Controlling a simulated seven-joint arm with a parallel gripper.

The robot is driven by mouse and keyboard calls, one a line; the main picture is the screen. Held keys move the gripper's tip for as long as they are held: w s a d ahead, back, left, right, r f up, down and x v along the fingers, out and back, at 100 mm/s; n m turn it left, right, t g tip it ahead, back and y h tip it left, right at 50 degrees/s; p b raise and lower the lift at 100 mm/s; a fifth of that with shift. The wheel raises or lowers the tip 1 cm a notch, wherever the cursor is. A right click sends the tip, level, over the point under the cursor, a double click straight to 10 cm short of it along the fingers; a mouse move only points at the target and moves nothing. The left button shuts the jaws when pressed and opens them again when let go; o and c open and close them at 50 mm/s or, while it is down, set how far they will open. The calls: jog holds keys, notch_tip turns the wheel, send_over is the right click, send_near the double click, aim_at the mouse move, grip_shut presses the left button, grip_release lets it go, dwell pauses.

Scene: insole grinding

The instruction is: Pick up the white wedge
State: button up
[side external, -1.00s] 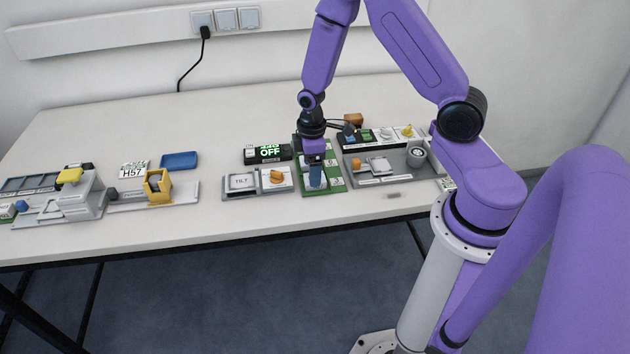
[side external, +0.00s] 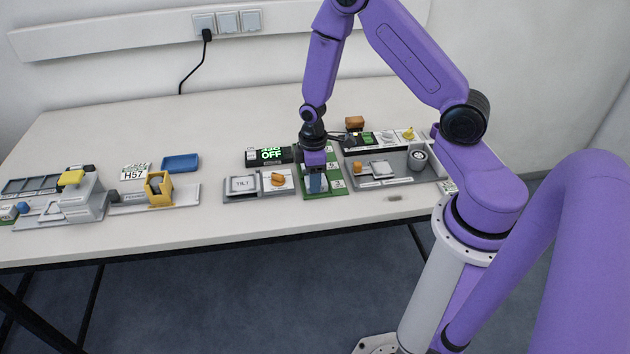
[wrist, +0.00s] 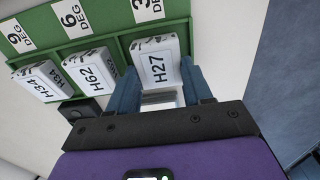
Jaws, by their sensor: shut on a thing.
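The white wedge marked H27 (wrist: 157,62) sits at the green rack (wrist: 112,42) in the wrist view, with its label facing up. My gripper (wrist: 162,88) has one blue finger on each side of this wedge and is shut on it. Two more white wedges, marked H62 (wrist: 97,70) and H34 (wrist: 42,80), stand to its left in the same rack. In the side view my gripper (side external: 315,182) points down over the green rack (side external: 338,187), and its fingers and arm hide most of the held wedge.
Left of the rack are a tray marked TILT (side external: 243,184) and an orange knob (side external: 278,180). A grey tray (side external: 400,173) with a round cup stands close on the right. A yellow fixture (side external: 159,189) and a blue tray (side external: 180,162) stand farther left.

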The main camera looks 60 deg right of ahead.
jog(key=shift+r, duration=0.8)
jog(key=s+a+r, duration=0.2)
jog(key=s+r, duration=0.9)
jog(key=s, duration=0.3)
jog(key=w+a+f, duration=0.1)
jog(key=w+a, duration=0.2)
jog(key=w, duration=0.7)
jog(key=w+a+f, duration=0.2)
jog(key=w+a, duration=0.1)
jog(key=w, duration=0.6)
jog(key=w+a+f, duration=0.2)
jog(key=w+a, duration=0.1)
jog(key=w, duration=0.7)
jog(key=shift+w+a+f, duration=0.1)
jog(key=shift+w+a, duration=0.2)
jog(key=shift+f, duration=2.15)
jog(key=shift+f, duration=0.6)
